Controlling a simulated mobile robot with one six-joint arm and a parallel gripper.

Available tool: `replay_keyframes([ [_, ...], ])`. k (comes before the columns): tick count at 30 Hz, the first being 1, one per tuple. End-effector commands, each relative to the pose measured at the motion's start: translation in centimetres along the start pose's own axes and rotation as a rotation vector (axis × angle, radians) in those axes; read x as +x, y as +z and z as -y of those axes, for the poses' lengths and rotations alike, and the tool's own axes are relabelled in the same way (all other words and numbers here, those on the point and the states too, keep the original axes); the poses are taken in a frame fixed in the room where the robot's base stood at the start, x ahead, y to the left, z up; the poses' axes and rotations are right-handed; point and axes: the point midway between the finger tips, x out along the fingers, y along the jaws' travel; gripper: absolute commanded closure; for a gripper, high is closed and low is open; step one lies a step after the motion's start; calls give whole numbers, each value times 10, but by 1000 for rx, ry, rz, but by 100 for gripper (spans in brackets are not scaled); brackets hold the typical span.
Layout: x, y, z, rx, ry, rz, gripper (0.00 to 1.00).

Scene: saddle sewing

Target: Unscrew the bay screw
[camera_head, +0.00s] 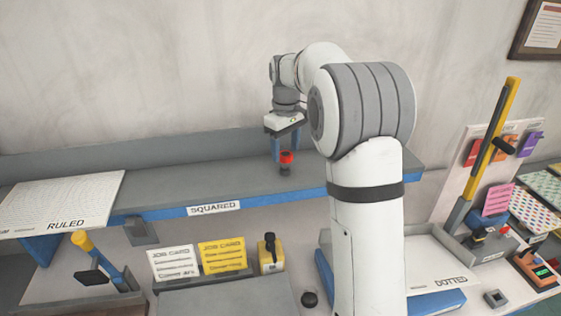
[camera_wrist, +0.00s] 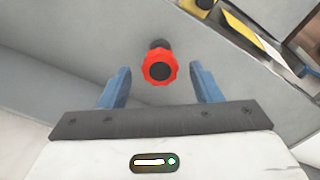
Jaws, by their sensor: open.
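The screw with a red lobed knob and dark centre (camera_head: 287,157) stands upright on the grey shelf labelled SQUARED (camera_head: 240,180). In the wrist view the red knob (camera_wrist: 159,68) lies between and just beyond my two blue fingers, with a gap on each side. My gripper (camera_head: 283,150) is open, points down above the shelf, and holds nothing. It also shows in the wrist view (camera_wrist: 161,82). The dark lower part of the screw is partly hidden under the knob in the wrist view.
A white RULED board (camera_head: 60,200) lies at left. Job cards (camera_head: 222,256), a yellow-and-black object (camera_head: 270,253) and a yellow-handled lever (camera_head: 85,242) sit lower down. A tall yellow-black lever (camera_head: 490,140) and a DOTTED board (camera_head: 435,262) are at right. The shelf left of the knob is clear.

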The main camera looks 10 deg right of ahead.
Motion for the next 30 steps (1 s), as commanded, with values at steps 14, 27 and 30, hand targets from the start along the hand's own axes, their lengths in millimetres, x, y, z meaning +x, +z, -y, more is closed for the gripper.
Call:
replay_keyframes([
  [14, 0, 0, 0, 391, 0, 0, 42],
  [27, 0, 0, 0, 798, 0, 0, 42],
  [30, 0, 0, 0, 871, 0, 0, 42],
])
